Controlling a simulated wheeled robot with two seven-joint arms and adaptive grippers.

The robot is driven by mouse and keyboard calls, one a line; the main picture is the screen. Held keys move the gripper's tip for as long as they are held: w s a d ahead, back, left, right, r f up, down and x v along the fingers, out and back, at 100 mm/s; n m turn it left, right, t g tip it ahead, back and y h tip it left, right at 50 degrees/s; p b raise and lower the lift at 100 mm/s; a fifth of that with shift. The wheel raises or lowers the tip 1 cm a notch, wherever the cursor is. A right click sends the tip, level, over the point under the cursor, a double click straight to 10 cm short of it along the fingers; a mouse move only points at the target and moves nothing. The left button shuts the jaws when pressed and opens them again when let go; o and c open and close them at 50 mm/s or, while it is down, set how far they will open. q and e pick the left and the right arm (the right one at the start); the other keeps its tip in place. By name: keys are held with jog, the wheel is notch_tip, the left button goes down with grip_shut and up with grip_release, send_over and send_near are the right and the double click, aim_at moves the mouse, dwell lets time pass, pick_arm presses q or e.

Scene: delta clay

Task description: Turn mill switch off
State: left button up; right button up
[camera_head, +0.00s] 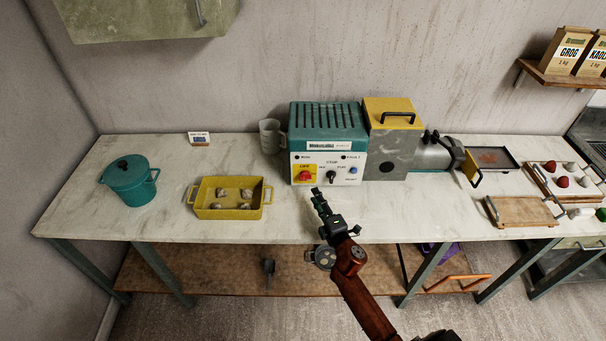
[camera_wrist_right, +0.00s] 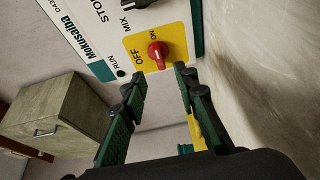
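The mill (camera_head: 328,145) is a teal and white machine with a grey, yellow-topped section, standing at the back of the table. Its red mill switch (camera_head: 305,176) sits on a yellow plate at the lower left of the front panel. In the right wrist view the red switch (camera_wrist_right: 157,51) shows beside the words OFF and ON; I cannot tell surely which one it points to. My right gripper (camera_head: 317,192) is in front of the panel, just below and right of the switch. In the wrist view its fingers (camera_wrist_right: 157,82) are apart and empty, with the switch beyond them, untouched. My left gripper is not in view.
A black knob (camera_head: 331,175) and a blue button (camera_head: 353,170) sit right of the switch. A grey jug (camera_head: 270,136) stands left of the mill. A yellow tray (camera_head: 228,211) with clay lumps and a teal pot (camera_head: 131,180) are further left. The front table is mostly clear.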

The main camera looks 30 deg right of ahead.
aim_at(306, 180)
jog(key=shift+w+a, duration=0.2)
jog(key=shift+w, duration=1.05)
jog(key=w, duration=0.1)
jog(key=w+d, duration=0.1)
jog(key=w, duration=0.2)
jog(key=shift+w+d+b, duration=0.25)
jog(key=shift+b, duration=0.1)
jog(key=shift+w, duration=0.35)
jog(key=shift+w+d, duration=0.1)
jog(key=shift+w, duration=0.25)
grip_shut()
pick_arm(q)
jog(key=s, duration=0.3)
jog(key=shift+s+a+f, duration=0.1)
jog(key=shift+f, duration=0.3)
